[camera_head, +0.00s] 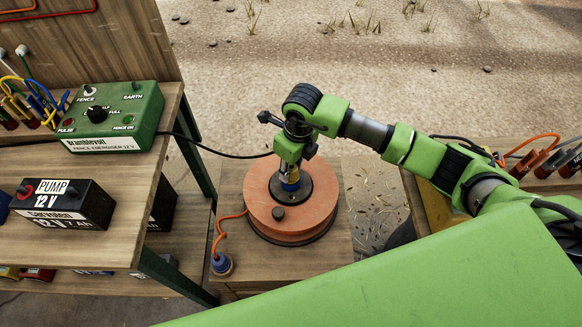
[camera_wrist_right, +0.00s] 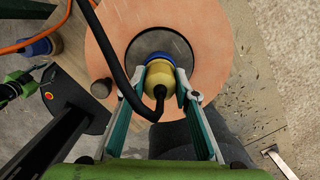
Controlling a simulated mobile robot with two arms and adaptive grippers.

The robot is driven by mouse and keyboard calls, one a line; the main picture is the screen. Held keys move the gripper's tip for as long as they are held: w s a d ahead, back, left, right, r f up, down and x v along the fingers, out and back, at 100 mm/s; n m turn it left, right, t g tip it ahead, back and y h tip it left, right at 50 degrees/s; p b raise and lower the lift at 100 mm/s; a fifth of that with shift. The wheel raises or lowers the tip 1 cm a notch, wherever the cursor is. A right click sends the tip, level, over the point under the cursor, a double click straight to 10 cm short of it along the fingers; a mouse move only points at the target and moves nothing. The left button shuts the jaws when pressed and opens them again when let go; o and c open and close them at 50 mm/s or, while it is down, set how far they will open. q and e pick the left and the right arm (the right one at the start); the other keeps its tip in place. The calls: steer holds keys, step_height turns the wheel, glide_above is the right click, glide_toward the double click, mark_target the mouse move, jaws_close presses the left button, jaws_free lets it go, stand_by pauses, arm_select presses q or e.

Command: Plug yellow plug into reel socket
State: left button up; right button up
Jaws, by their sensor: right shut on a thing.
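The orange cable reel (camera_head: 302,212) lies flat on a wooden stand, with a dark round hub in its middle. The yellow plug (camera_wrist_right: 158,85), with a black cable at its back, is at the hub, end-on against the blue reel socket (camera_wrist_right: 165,49). Its front is hidden, so I cannot tell how deep it sits. My right gripper (camera_wrist_right: 161,81) is shut on the yellow plug, one finger on each side. In the head view my right gripper (camera_head: 291,166) points down over the hub. My left gripper is not in view.
A green fence energiser (camera_head: 113,118) and a black pump battery (camera_head: 62,204) stand on the left bench. A black cable runs from the energiser towards the reel. A blue plug (camera_head: 221,264) on an orange cord lies left of the reel.

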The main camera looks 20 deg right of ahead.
steer(key=shift+f, duration=0.1)
stand_by(0.6)
steer(key=o, duration=1.2)
